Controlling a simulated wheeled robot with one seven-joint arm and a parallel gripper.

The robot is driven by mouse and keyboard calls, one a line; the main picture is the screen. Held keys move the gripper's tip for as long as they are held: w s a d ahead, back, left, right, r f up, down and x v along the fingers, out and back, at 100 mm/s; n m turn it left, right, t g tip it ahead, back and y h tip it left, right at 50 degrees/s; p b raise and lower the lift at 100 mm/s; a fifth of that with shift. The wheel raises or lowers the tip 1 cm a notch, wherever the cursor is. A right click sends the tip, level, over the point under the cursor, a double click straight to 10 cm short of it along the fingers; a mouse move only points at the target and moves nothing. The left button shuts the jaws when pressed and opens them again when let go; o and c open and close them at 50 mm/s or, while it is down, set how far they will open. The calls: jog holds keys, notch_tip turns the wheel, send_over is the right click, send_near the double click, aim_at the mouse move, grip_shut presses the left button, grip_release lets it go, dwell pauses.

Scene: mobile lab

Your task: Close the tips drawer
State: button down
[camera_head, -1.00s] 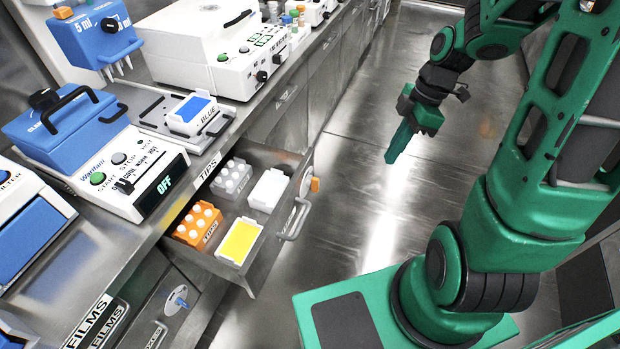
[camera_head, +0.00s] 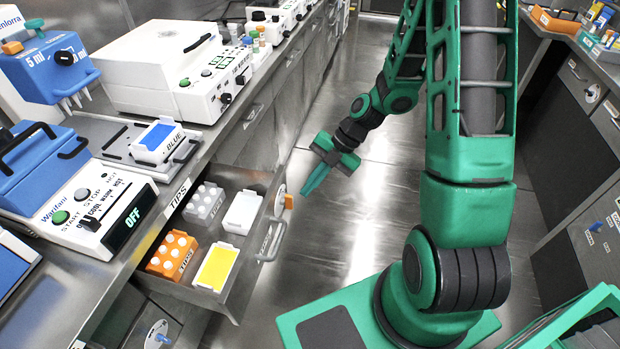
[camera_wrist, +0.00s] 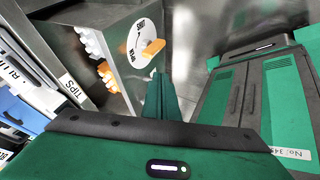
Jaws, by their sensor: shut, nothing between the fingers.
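The tips drawer (camera_head: 238,298) stands pulled out from the left bench in the head view. It holds an orange tip rack (camera_head: 173,256), a grey tip rack (camera_head: 205,203), a white box (camera_head: 241,213) and a yellow-topped box (camera_head: 217,267). Its front has a metal handle (camera_head: 273,242) and an orange knob (camera_head: 289,201). My gripper (camera_head: 308,190) is shut and empty, just right of the drawer front, apart from it in the head view. In the wrist view my gripper (camera_wrist: 161,85) points toward the drawer front (camera_wrist: 143,45).
The left bench carries a blue-topped Wanfani device (camera_head: 85,190) and a white instrument (camera_head: 165,70) above the drawer. Another bench with drawers (camera_head: 590,110) is on the right.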

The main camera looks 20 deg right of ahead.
aim_at(287, 196)
jog(key=a+f, duration=0.1)
jog(key=a, duration=0.1)
jog(key=w+a+f, duration=0.1)
jog(key=a, duration=0.1)
jog(key=w+a+f, duration=0.1)
jog(key=a+f, duration=0.1)
jog(key=shift+w, duration=0.1)
jog(key=shift+w+a, duration=0.1)
jog(key=shift+w, duration=0.05)
